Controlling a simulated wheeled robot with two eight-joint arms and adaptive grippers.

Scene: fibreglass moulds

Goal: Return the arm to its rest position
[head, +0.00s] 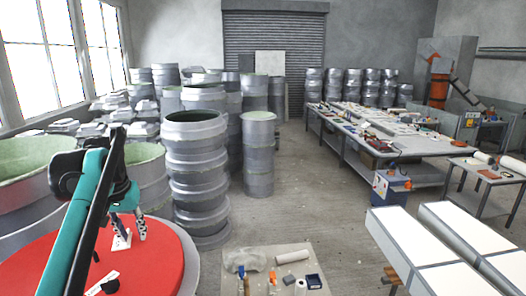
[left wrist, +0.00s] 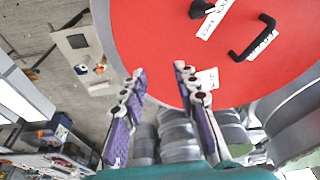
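My left gripper (head: 128,228) hangs over the round red table top (head: 60,262) at the left of the head view, at the end of my teal and black arm. In the left wrist view its two fingers (left wrist: 159,71) stand apart with nothing between them. A white label (left wrist: 208,78) on the red surface lies beside the right finger in that view. A black handle (left wrist: 254,42) and another white label (left wrist: 216,18) lie farther off on the red top. My right gripper is in neither view.
Stacked grey moulds (head: 196,170) stand just beyond the red table. A low table with small tools (head: 262,258) is at bottom centre, and white-topped benches (head: 440,250) are at the right. Open concrete floor (head: 300,210) lies between them.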

